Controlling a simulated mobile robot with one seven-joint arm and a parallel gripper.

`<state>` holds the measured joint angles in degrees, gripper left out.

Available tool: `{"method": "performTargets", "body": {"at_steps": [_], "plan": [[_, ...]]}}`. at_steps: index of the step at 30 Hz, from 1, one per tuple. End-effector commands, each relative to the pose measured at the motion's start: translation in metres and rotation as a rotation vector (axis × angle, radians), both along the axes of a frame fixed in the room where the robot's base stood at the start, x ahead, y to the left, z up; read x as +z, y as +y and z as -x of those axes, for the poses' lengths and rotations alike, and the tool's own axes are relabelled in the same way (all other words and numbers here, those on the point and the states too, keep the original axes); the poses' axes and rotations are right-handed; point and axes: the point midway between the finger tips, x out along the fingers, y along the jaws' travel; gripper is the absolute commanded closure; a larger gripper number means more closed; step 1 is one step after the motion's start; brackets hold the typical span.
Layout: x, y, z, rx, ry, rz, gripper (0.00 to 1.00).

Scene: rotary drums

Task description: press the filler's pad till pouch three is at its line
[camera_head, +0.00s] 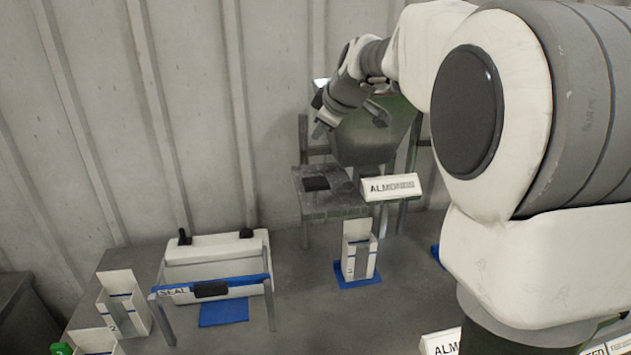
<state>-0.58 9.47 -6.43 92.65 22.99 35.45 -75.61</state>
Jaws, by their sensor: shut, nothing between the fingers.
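The filler is a grey-green hopper (368,135) on a stand, with a sign reading ALMONDS (391,187). A dark pad (316,184) lies on the grey shelf (335,205) at its left. A white open-topped pouch (358,258) with a blue line stands upright on a blue mat (357,282) below the filler; its number is too small to read surely, and its fill level cannot be seen. My gripper (322,129) is shut and empty, in front of the hopper's left side. It is above the pad and apart from it.
A white sealer marked SEAL (215,260) stands at the left, with a blue mat before it. A pouch marked 2 (122,307) and another white pouch (97,343) stand at far left, near a green block (61,349). My arm hides the right side.

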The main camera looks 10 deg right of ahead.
Motion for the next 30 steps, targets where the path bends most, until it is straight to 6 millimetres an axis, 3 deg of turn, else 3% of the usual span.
{"method": "performTargets", "body": {"at_steps": [8, 21, 30], "plan": [[-0.021, 0.0, 0.0, 0.0, 0.001, 0.0, 1.0], [-0.08, 0.0, 0.0, -0.001, -0.001, 0.0, 1.0], [-0.088, 0.0, 0.0, 0.0, 0.0, 0.0, 1.0]]}}
